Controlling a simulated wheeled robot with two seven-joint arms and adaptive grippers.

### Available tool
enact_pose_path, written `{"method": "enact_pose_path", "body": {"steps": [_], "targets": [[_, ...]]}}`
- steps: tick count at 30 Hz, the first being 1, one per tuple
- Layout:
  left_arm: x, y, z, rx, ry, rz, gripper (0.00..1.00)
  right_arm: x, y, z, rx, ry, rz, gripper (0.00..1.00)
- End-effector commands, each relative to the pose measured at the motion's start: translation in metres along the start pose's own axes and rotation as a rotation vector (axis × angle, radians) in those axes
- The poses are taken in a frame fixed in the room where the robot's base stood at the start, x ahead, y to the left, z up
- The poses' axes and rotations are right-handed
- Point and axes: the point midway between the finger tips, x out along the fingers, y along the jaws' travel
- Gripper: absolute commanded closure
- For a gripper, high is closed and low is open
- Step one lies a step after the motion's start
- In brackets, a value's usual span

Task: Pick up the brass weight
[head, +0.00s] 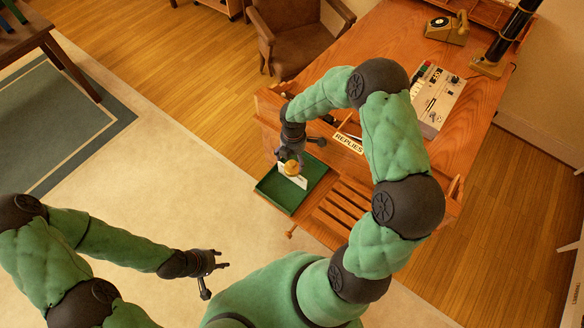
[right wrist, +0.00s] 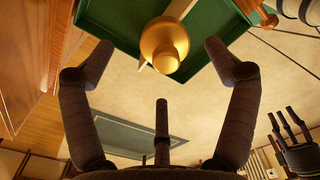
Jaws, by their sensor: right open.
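The brass weight (head: 291,167) is a small rounded golden piece at the green tray on the near side of the desk. It also shows in the right wrist view (right wrist: 164,44), between the fingers and beyond their tips. My right gripper (head: 294,160) is right over the weight, pointing down and partly covering it. Its fingers stand wide apart on either side and do not appear to touch it. My left gripper (head: 221,264) is away to the lower left, over the pale floor covering, with its fingers spread and nothing in them.
A white card (head: 297,180) lies by the weight in the green tray (head: 277,203). A "REPLIES" sign (head: 348,143) stands behind on the wooden desk (head: 385,45). A grey control box (head: 437,100), a phone (head: 447,28) and a slatted wooden rack (head: 345,213) are nearby.

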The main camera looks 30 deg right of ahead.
Motion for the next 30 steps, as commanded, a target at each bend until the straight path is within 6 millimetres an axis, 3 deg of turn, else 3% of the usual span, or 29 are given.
{"method": "enact_pose_path", "body": {"steps": [5,13,21,23,30], "targets": [[0.002,-0.001,0.0,0.0,0.001,0.0,0.6,0.011,-0.001,-0.002,0.0,0.0,-0.001,0.13],[0.007,-0.003,-0.001,0.0,0.001,0.0,0.6,0.048,-0.003,-0.005,0.002,0.0,0.0,0.13],[0.007,-0.003,-0.001,0.0,0.001,0.0,0.6,0.052,-0.003,-0.005,0.002,0.0,0.001,0.13],[0.007,-0.003,-0.001,0.0,0.001,0.0,0.6,0.052,-0.003,-0.005,0.001,0.0,0.001,0.27],[0.007,-0.003,-0.001,0.0,0.001,0.0,0.6,0.052,-0.003,-0.006,0.001,0.0,0.001,0.95]]}}
